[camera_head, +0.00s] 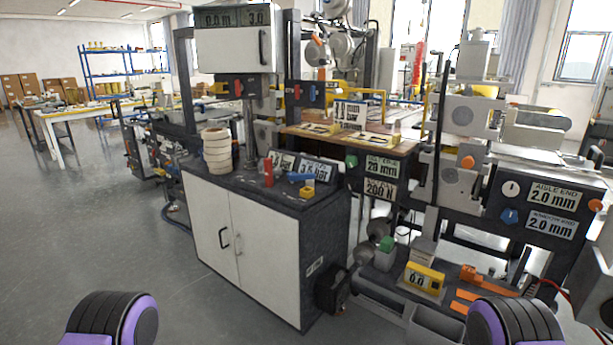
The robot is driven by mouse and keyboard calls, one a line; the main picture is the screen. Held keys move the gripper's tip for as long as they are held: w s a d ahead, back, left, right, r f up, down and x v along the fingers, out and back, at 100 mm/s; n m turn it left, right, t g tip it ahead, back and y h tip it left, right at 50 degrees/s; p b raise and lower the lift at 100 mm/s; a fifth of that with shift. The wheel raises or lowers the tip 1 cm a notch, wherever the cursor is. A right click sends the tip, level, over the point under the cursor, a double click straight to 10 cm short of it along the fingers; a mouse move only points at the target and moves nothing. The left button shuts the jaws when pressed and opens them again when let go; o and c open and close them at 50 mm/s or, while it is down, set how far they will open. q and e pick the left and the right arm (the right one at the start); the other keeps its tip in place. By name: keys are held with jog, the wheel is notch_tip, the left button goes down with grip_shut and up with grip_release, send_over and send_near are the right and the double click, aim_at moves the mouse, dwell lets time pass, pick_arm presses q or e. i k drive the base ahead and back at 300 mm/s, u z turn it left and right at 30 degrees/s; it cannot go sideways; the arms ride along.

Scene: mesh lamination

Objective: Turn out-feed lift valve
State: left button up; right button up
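No label that I can read names the out-feed lift valve, so I cannot tell which handle it is. A blue lever-like part (301,177) lies on the dark top of the white cabinet, beside a red upright part (268,172). Small signs with bar readings stand behind them. A red handle (297,92) and a blue handle (312,95) sit on the frame above. An orange knob (467,162) and a blue knob (509,216) are on the machine at right. Neither gripper is in view; only purple and black parts of my arms show at the bottom edge.
The white two-door cabinet (240,240) stands in the middle, with a stack of cream rings (217,150) on top. A low bench with a yellow gauge (424,278) and orange parts is at lower right. Open grey floor (90,230) lies to the left.

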aim_at(309, 178)
jog(key=z, duration=0.55)
jog(key=i, duration=0.75)
jog(key=z, duration=0.3)
